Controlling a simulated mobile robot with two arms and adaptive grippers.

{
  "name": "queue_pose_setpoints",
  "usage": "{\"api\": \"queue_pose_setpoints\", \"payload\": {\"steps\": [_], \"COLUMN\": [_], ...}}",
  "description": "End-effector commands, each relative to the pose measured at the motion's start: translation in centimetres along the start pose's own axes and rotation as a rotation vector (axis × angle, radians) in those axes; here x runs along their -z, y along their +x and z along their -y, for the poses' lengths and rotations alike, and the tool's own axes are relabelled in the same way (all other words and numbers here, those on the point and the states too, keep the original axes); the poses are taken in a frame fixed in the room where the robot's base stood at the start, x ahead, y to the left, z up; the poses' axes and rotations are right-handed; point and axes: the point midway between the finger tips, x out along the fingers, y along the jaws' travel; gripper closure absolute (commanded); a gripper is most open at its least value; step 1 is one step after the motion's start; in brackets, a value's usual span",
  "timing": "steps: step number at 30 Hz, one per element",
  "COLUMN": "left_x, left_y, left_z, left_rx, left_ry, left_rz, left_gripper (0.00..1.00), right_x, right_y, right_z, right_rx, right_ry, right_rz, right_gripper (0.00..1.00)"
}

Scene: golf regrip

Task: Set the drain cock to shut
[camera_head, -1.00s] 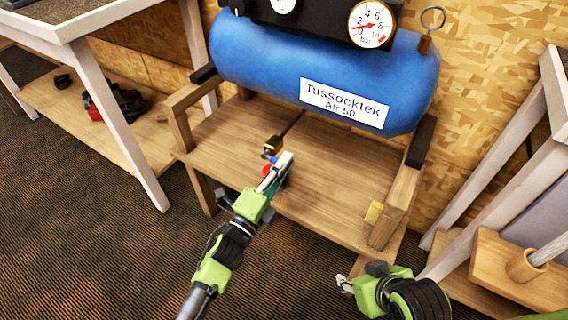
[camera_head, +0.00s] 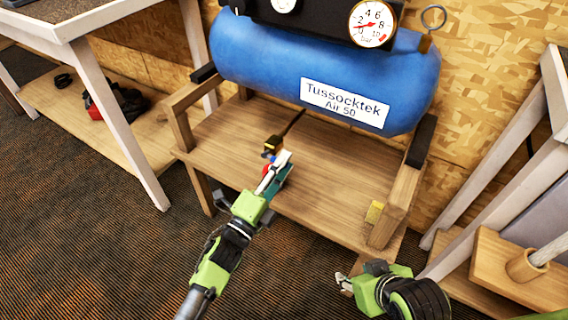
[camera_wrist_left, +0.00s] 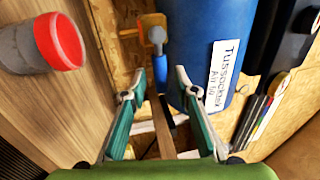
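The drain cock has a brass body (camera_wrist_left: 152,22) and a blue lever (camera_wrist_left: 157,72) with a grey rounded end by the body. In the head view the brass part (camera_head: 273,143) shows under the blue tank, just beyond my left gripper (camera_head: 278,168). In the left wrist view my left gripper (camera_wrist_left: 160,88) is open, with teal-padded fingers on either side of the lever's free end. A gap shows on each side, so it does not grip the lever. My right gripper (camera_head: 344,283) is low, in front of the bench's right side; its opening is too small to judge.
The blue tank (camera_head: 240,55) rests on a wooden bench (camera_head: 335,185). A grey cylinder with a red end (camera_wrist_left: 60,42) lies at upper left in the wrist view. A yellow block (camera_head: 374,212) is at the bench's right. Tables stand on both sides.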

Motion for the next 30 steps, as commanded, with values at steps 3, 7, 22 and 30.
{"api": "queue_pose_setpoints", "payload": {"steps": [3,7,22,30], "left_x": [0.0,0.0,0.0,0.0], "left_y": [-2.0,-4.8,-11.4,-11.4], "left_z": [-0.1,-0.2,-0.1,-0.1], "left_rx": [-0.003,-0.005,-0.002,-0.002], "left_ry": [0.001,0.001,0.002,0.002], "left_rz": [0.000,0.000,0.000,0.000], "left_gripper": [0.73,0.73,0.73,0.73], "right_x": [0.0,0.0,0.1,0.1], "right_y": [0.0,0.0,0.0,0.0], "right_z": [0.0,0.0,0.0,-0.1], "right_rx": [0.000,0.000,-0.001,-0.001], "right_ry": [0.000,0.000,0.000,0.000], "right_rz": [-0.001,-0.001,-0.002,-0.003], "right_gripper": [0.60,0.60,0.60,0.60]}}
